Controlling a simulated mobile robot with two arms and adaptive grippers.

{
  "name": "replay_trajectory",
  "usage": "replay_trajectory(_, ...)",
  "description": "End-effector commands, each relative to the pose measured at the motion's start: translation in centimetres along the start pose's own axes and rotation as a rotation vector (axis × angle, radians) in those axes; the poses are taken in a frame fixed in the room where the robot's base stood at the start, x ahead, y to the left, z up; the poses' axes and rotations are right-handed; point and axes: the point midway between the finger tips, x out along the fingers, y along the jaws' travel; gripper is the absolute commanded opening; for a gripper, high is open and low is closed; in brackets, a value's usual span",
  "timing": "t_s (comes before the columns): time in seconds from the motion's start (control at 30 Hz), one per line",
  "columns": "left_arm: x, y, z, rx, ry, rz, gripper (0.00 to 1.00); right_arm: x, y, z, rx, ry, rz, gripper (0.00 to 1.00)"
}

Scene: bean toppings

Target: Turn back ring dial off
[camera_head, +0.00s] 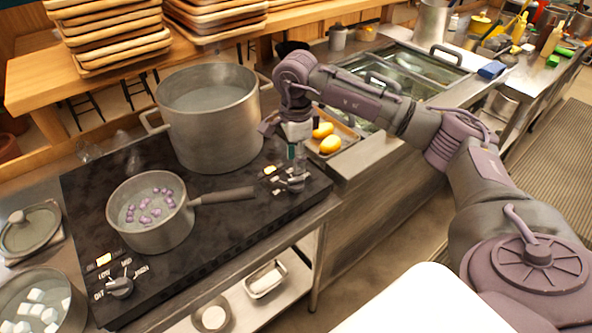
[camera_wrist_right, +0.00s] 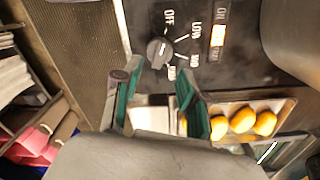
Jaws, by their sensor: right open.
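The back ring dial (camera_head: 292,180) is a dark knob at the right end of the black cooktop. In the right wrist view the dial (camera_wrist_right: 160,52) has OFF, LOW, MID and HIGH printed around it; I cannot clearly read its pointer. A lit orange indicator (camera_wrist_right: 217,36) shows by the ON mark. My right gripper (camera_head: 293,150) is just above the dial, seen edge-on. In the wrist view its green-padded fingers (camera_wrist_right: 155,84) are spread, with the dial beyond their tips and nothing held. My left gripper is not in view.
A large pot (camera_head: 212,140) stands on the back ring, close to my right gripper. A saucepan (camera_head: 150,222) with purple pieces sits in front, its handle pointing toward the back dial. The front dial (camera_head: 120,286) is at lower left. A tray with yellow items (camera_wrist_right: 243,121) lies beside the cooktop.

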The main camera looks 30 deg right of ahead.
Motion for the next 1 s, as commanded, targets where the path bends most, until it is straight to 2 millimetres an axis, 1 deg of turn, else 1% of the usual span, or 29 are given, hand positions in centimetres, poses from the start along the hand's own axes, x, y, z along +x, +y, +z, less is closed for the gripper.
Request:
replay_trajectory(0.03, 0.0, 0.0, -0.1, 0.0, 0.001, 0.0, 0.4, -1.3, -0.1, 0.0, 0.0, -0.002, -0.005, 0.42)
replay_trajectory(0.1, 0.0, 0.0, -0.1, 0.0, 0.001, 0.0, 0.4, -2.7, -0.1, 0.0, 0.0, -0.003, -0.004, 0.42)
replay_trajectory(0.2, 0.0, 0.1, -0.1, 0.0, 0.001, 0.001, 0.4, -4.3, -0.1, 0.0, -0.001, -0.002, -0.004, 0.42)
replay_trajectory(0.33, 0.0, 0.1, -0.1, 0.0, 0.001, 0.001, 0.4, -5.6, -0.1, 0.0, -0.001, -0.001, -0.002, 0.42)
replay_trajectory(0.5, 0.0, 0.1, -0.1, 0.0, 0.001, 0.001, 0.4, -6.2, 0.0, 0.0, 0.0, 0.0, -0.001, 0.42)
replay_trajectory(1.0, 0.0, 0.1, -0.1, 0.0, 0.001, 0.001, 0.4, -6.1, 0.0, 0.0, -0.001, 0.0, 0.0, 0.42)
